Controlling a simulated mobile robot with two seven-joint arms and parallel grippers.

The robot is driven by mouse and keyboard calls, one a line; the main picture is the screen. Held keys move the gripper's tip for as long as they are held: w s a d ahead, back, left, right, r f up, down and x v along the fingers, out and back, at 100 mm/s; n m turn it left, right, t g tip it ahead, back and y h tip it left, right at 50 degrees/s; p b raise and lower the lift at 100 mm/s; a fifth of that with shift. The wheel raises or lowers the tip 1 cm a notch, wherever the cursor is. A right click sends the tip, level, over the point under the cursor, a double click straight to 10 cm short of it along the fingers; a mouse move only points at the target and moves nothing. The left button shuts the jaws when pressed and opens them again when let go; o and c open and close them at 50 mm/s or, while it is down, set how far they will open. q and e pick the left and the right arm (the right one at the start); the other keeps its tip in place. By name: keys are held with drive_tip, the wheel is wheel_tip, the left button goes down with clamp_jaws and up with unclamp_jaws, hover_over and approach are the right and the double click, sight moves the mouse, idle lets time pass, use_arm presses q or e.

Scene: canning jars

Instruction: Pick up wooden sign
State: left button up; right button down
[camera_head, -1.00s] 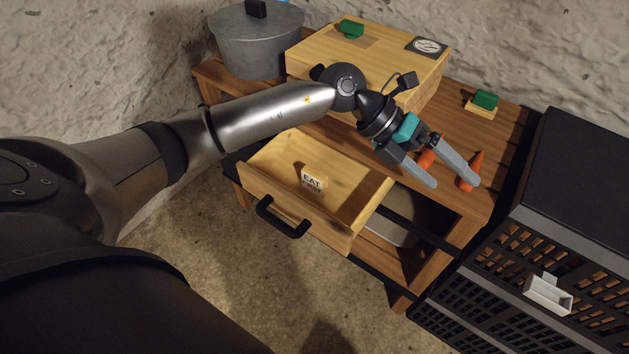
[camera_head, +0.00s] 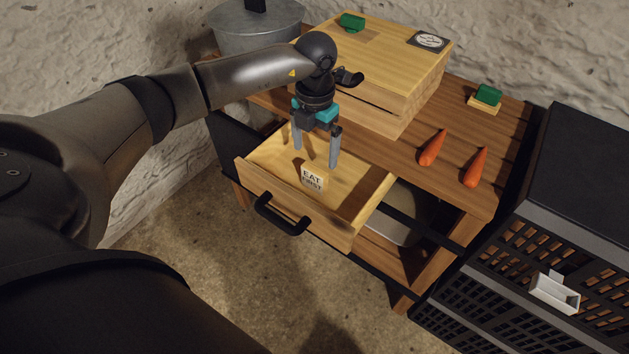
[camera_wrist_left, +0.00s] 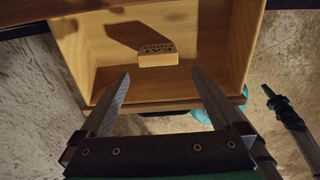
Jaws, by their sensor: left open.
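The wooden sign (camera_head: 312,178) is a small pale block with the dark words "EAT FIRST". It stands inside the open wooden drawer (camera_head: 345,222). My left gripper (camera_head: 315,158) is open and empty, pointing down over the back part of the drawer, above and behind the sign. In the left wrist view the sign (camera_wrist_left: 158,58) shows beyond the two spread fingertips, near the middle between them, and the gripper (camera_wrist_left: 160,80) does not touch it.
A black drawer handle (camera_head: 282,216) sits on the drawer front. Two carrots (camera_head: 432,148) lie on the wooden table (camera_head: 400,165). A wooden box (camera_head: 385,70) and a grey pot (camera_head: 258,30) stand at the back. Black crates (camera_head: 570,200) stand at the right.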

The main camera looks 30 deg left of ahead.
sight(315, 169)
use_arm(q)
drive_tip(key=shift+f, duration=1.2)
drive_tip(key=shift+f+b, duration=0.15)
drive_tip(key=shift+b, duration=0.15)
drive_tip(key=shift+w+a+f+b, duration=0.15)
drive_tip(key=shift+f+b, duration=0.5)
drive_tip(key=shift+f, duration=0.9)
drive_tip(key=shift+f+b, duration=0.3)
drive_tip(key=shift+f, duration=0.55)
use_arm(e)
drive_tip(key=w, duration=0.1)
drive_tip(key=w+a, duration=0.1)
drive_tip(key=w, duration=0.1)
drive_tip(key=w+a, duration=0.1)
drive_tip(key=shift+w+a+r, duration=0.1)
drive_tip(key=shift+w+r, duration=0.2)
drive_tip(key=shift+w, duration=0.1)
use_arm(q)
drive_tip(key=shift+c, duration=0.4)
drive_tip(key=c, duration=1.1)
drive_tip(key=shift+r, duration=0.1)
